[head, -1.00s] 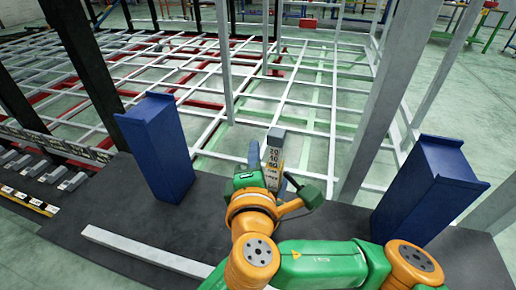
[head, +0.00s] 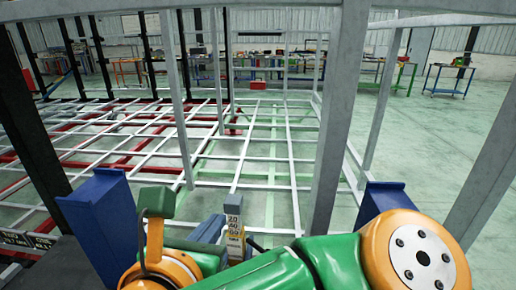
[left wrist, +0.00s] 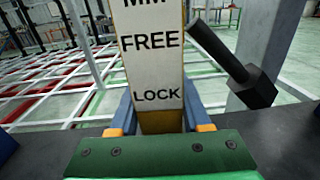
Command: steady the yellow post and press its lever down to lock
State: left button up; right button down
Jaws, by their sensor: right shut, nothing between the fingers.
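The post (head: 234,222) stands upright in the head view; its pale face bears dark numbers and letters. The left wrist view shows the post (left wrist: 152,60) close up with FREE above LOCK and a yellow part (left wrist: 160,121) below. Its black lever (left wrist: 240,70) slants down to the right, beside the post near FREE. My left gripper (left wrist: 158,112) has a blue finger against each side of the post, low down.
Blue pillars stand at left (head: 100,225) and right (head: 383,198). A grey upright beam (head: 338,120) rises right of the post. A white and red frame grid (head: 120,135) spreads behind over the pale green floor. Work tables (head: 450,80) are far off.

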aim_at(236, 262)
pick_arm(q)
jog(key=o, duration=0.5)
jog(key=shift+w, duration=0.1)
jog(key=shift+o, duration=0.2)
jog(key=shift+s, duration=0.45)
jog(key=s, duration=0.7)
jog(key=shift+s+a+p, duration=0.15)
jog(key=shift+a+p, duration=0.1)
jog(key=shift+p, duration=0.1)
jog(key=shift+o, duration=0.8)
